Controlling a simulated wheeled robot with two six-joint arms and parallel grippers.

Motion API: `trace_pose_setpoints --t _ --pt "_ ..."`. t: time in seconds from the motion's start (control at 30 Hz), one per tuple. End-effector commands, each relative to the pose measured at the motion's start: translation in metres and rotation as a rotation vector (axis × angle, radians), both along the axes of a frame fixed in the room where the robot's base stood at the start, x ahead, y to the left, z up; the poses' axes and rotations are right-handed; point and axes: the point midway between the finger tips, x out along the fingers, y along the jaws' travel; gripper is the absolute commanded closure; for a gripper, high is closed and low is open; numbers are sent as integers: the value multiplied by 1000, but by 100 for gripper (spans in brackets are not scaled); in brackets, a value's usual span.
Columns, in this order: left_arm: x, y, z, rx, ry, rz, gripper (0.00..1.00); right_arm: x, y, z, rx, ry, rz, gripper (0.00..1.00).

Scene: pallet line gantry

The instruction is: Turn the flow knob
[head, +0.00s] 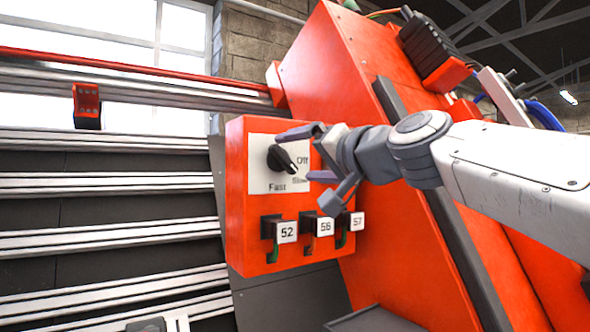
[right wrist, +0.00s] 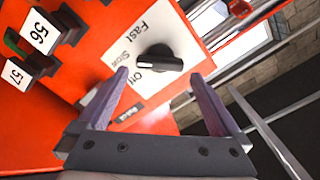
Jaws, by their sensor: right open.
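The black flow knob (head: 281,159) sits on a white plate (head: 260,181) marked Off, Slow and Fast, on the front of a red box. Its white-marked end points to the lower right, roughly toward Slow. My right gripper (head: 298,156) is open in front of the plate. In the right wrist view, the knob (right wrist: 158,62) shows between and just beyond the two purple fingertips (right wrist: 160,74). The fingers look apart from it, and nothing is held. My left gripper is not in view.
Below the plate on the red box (head: 236,200) are black switches with tags 52 (head: 287,232), 56 (head: 325,225) and 57 (head: 357,221). My right gripper hangs close above 56 and 57. Metal rails (head: 105,238) run along the left. A large red sloped panel (head: 330,75) stands behind.

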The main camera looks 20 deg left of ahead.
Motion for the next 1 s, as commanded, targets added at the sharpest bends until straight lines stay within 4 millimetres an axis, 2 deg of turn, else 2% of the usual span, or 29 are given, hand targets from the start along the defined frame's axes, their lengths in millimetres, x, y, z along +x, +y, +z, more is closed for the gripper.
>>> trace_pose_setpoints --t 0.03,0.1,0.33,1.0 --pt "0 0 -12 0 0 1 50 -7 -10 -5 2 -3 -3 0" --pt "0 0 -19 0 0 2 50 -16 -21 -5 1 -3 -3 0" --pt "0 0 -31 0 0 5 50 -34 -45 -3 0 0 -3 0" --pt "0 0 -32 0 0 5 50 -38 -48 -1 -1 1 0 0"
